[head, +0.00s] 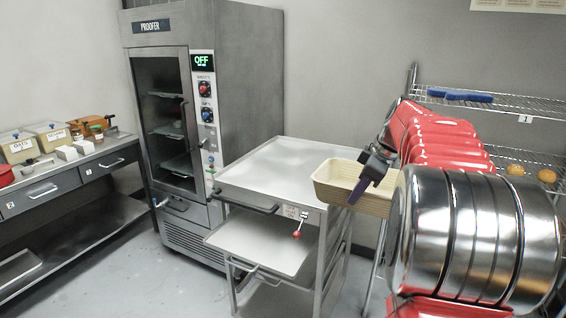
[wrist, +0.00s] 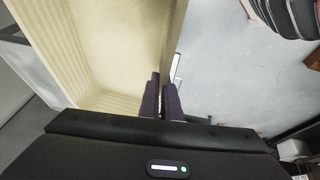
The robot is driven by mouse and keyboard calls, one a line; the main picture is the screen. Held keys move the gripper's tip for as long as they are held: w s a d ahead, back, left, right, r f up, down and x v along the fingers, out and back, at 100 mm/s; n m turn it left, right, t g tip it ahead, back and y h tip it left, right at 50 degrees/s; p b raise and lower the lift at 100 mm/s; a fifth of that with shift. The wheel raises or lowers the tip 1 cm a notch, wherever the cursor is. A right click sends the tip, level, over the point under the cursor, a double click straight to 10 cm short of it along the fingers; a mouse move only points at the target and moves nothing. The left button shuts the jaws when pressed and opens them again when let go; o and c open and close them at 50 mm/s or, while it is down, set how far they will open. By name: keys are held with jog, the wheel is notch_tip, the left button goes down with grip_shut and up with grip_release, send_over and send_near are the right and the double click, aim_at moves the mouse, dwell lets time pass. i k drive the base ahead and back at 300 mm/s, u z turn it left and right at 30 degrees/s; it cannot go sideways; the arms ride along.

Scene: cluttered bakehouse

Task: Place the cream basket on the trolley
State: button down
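The cream basket (head: 334,190) is an open, ribbed, rectangular tub. It hangs at the right edge of the trolley in the head view, and its left end overlaps the trolley's top there. I cannot tell how high it is above that top. My gripper (head: 362,187) is shut on the basket's near wall. In the wrist view the basket (wrist: 115,45) fills the upper left and looks empty, with its wall between the dark fingers of my gripper (wrist: 161,97). The trolley (head: 285,165) is grey metal with a bare top and a lower shelf.
A proofer (head: 165,100) reading OFF stands behind the trolley to the left. A wire rack (head: 530,105) at right holds a blue item (head: 460,95) and orange round items (head: 546,175). A counter (head: 75,172) with tubs is at far left. The trolley's top is clear.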

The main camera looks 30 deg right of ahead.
aim_at(292, 169)
jog(key=i, duration=1.5)
jog(key=z, duration=0.05)
